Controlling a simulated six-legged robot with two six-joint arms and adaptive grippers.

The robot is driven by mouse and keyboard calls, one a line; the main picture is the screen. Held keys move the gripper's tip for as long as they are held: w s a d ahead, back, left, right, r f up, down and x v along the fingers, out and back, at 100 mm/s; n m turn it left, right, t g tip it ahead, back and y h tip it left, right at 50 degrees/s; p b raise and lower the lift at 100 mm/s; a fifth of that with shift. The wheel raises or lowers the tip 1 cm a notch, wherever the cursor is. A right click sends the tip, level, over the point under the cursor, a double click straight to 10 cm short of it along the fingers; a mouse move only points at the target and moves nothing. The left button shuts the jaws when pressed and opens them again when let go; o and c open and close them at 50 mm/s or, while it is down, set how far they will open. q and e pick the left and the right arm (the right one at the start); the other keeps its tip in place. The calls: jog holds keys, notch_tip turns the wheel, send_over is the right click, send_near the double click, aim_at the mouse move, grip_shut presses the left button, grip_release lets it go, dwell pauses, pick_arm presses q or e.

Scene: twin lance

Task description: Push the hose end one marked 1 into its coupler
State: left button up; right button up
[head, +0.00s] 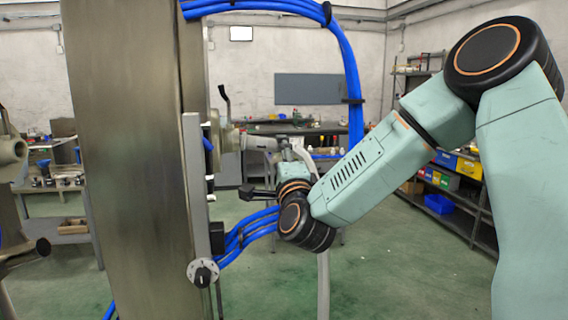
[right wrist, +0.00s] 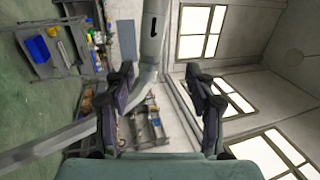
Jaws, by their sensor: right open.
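The hose end marked 1 (right wrist: 152,35) is a thick grey cylinder at the top of the right wrist view; its grey hose bends away to the lower left. In the head view the cylinder (head: 262,143) lies roughly level beside the tall panel, its hose curving down behind my right arm. A grey fitting with a dark lever (head: 228,138), perhaps the coupler, is at its left; I cannot tell whether they touch. My right gripper (head: 250,192) is open and empty, below the hose end in the head view. Its spread fingers show in the right wrist view (right wrist: 164,88). My left gripper is out of view.
A tall metal panel (head: 125,150) stands at left centre, with a dial (head: 203,272) on its edge. Blue hoses (head: 245,235) pass close to my right gripper, and more arch overhead. Shelves with coloured bins (head: 445,165) stand at the right. Green floor is open between.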

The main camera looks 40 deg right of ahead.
jog(key=shift+v, duration=1.25)
